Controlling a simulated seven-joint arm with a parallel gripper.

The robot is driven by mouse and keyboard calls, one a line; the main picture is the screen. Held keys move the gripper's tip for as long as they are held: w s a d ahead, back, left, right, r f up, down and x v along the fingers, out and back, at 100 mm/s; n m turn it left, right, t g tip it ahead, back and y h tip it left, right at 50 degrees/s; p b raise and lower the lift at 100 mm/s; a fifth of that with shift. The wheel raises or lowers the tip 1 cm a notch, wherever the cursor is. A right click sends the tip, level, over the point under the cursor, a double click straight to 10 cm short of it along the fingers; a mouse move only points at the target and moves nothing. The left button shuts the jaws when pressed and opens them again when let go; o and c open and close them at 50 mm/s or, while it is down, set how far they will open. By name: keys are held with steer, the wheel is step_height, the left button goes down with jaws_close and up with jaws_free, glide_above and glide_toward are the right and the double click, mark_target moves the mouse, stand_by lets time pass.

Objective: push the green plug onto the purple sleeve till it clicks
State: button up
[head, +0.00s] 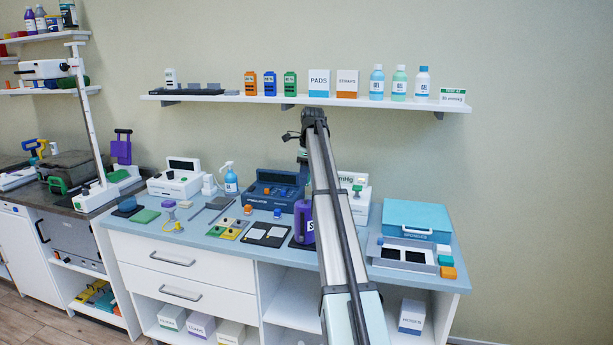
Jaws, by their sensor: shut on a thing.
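A purple block-like body (304,223) with a white label stands on a dark pad on the blue worktop, partly behind my arm. It looks like the purple sleeve, but its top is hard to make out. My gripper (305,186) hangs from the wrist just above it, largely covered by my own arm. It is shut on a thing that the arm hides. I cannot make out the green plug there, nor whether anything touches the purple body.
A blue control box (272,192) stands close left of the gripper, a white display unit (359,205) close right. A teal case (415,220) stands right. A wall shelf (300,99) runs above.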

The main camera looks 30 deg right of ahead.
mark_target(305, 200)
steer(key=shift+f, duration=0.15)
steer(key=shift+f, duration=2.35)
steer(key=shift+f, duration=1.3)
stand_by(2.0)
stand_by(1.3)
steer(key=o, duration=0.9)
steer(key=shift+r, duration=0.1)
steer(key=shift+r, duration=0.1)
